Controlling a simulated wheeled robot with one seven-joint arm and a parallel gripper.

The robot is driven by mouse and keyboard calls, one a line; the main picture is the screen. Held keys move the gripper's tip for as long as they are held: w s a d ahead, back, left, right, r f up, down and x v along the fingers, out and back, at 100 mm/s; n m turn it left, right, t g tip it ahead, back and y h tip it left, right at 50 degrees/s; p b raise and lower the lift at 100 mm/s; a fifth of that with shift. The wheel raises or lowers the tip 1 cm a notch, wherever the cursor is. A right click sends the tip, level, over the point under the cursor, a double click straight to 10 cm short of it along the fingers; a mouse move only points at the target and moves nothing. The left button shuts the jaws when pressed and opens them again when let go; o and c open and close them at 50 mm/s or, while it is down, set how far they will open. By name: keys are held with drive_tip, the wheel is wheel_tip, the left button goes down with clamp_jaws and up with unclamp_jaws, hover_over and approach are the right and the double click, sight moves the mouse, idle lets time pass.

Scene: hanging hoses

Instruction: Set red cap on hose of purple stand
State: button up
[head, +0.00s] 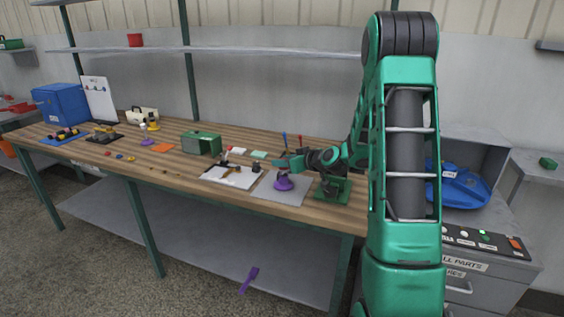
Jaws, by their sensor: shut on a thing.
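The purple stand (284,184) rests on a grey mat (268,192) near the front right of the workbench. My green and dark gripper (283,163) is right above the purple stand. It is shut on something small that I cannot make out. The gripper and the distance hide the hose of the purple stand. I cannot clearly pick out the red cap. Several small colored pieces (120,156) lie on the bench farther left, near the front edge.
A green stand (332,190) is just right of the grey mat. A white sheet (228,177) with dark items lies to its left, a green box (202,143) behind. A purple piece (249,279) lies on the lower shelf.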

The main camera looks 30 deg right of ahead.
drive_tip(key=shift+f, duration=0.1)
drive_tip(key=o, duration=1.1)
drive_tip(key=v, duration=1)
drive_tip(key=shift+s, duration=0.3)
drive_tip(key=shift+d, duration=0.1)
